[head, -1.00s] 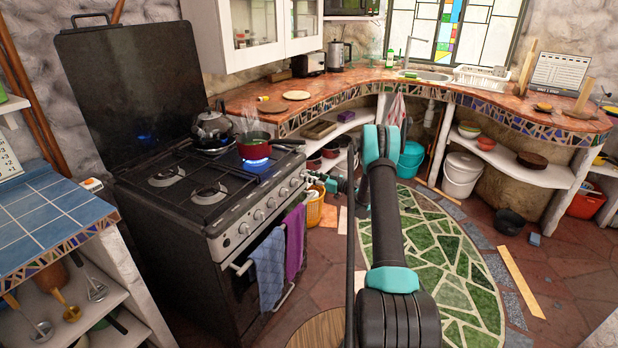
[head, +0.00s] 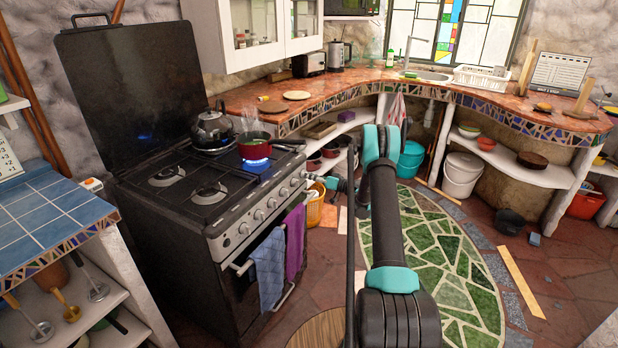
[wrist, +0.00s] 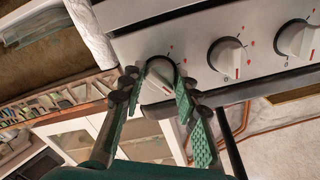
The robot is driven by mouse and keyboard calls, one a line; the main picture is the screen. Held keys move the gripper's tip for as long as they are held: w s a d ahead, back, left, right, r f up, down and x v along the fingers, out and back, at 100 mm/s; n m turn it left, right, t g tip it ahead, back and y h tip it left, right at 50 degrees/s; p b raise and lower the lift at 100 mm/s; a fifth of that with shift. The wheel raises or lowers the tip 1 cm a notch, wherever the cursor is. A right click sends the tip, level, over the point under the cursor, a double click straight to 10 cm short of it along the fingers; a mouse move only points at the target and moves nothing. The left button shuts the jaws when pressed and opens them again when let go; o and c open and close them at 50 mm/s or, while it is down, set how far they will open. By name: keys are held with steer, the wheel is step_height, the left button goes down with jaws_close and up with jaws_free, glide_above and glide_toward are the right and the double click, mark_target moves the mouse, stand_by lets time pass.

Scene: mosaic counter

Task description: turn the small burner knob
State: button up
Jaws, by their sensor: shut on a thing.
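The small burner knob (wrist: 158,76) is a round dark-rimmed knob with a pale grip bar, at the end of the row on the stove's front panel. In the wrist view my gripper (wrist: 160,84) has one ridged green finger on each side of it, shut on it. The knob's grip bar stands tilted. In the head view my gripper (head: 318,181) is at the right end of the knob row, mostly small and partly behind my arm. The stove (head: 170,220) has a blue flame (head: 257,165) lit under a red pot (head: 258,149).
Neighbouring knobs (wrist: 227,56) sit close beside the held one. An oven handle (head: 240,268) with blue (head: 268,268) and purple (head: 295,240) towels hangs below. A kettle (head: 211,128) stands on the stove. A yellow basket (head: 315,207) is on the floor near my gripper.

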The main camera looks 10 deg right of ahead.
steer(key=m, duration=0.6)
steer(key=shift+m, duration=0.3)
stand_by(0.4)
steer(key=o, duration=1.2)
steer(key=shift+c, duration=0.2)
steer(key=v, duration=1.2)
steer(key=shift+r, duration=0.1)
